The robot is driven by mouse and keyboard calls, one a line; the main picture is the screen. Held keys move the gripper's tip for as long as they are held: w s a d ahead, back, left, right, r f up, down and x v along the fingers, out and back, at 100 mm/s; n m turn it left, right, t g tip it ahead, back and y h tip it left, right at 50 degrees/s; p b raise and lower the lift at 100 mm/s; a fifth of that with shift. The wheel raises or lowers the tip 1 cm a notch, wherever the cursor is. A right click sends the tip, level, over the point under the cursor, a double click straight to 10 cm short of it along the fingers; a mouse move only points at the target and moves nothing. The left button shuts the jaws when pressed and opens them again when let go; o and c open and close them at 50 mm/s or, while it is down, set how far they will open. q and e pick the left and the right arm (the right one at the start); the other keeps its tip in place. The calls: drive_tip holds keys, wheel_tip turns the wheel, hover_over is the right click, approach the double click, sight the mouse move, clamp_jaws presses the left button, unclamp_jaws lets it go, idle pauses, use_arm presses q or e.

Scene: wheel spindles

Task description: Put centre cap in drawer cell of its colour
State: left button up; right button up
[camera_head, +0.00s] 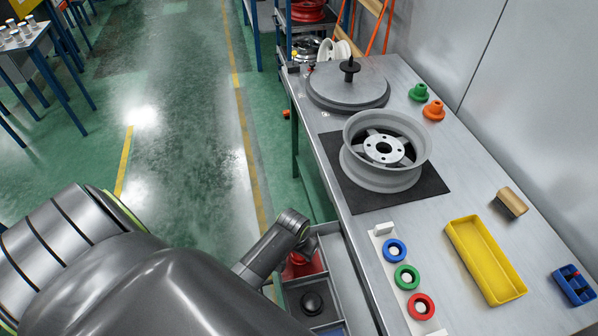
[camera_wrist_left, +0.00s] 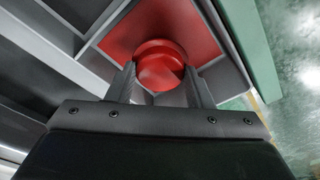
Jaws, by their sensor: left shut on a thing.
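My left gripper (camera_wrist_left: 158,82) is shut on a red centre cap (camera_wrist_left: 158,62), which sits between its two fingers in the left wrist view. Behind the cap is the red-floored cell (camera_wrist_left: 208,28) of the drawer, with grey walls around it. I cannot tell whether the cap touches the cell floor. In the head view the left gripper (camera_head: 308,247) is over the far end of the open drawer (camera_head: 342,283), partly hiding the red cell. A black round knobbed piece (camera_head: 311,301) lies in the neighbouring cell. A blue-floored cell shows at the bottom edge. My right gripper is not in view.
The bench holds a wheel (camera_head: 385,150) on a black mat, a grey disc with a spindle (camera_head: 348,85), a white holder with blue, green and red rings (camera_head: 407,277), a yellow tray (camera_head: 484,260), a brush (camera_head: 511,202) and a blue block (camera_head: 574,285). Green floor lies left.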

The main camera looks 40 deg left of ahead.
sight(296, 258)
use_arm(q)
wheel_tip(296, 258, down, 2)
drive_tip(key=shift+f, duration=0.2)
drive_tip(key=shift+f, duration=0.1)
drive_tip(key=o, duration=1)
drive_tip(key=shift+c, duration=0.2)
wheel_tip(296, 258, up, 12)
drive_tip(key=s, duration=0.1)
drive_tip(key=shift+s+p, duration=0.35)
drive_tip(key=shift+s, duration=0.05)
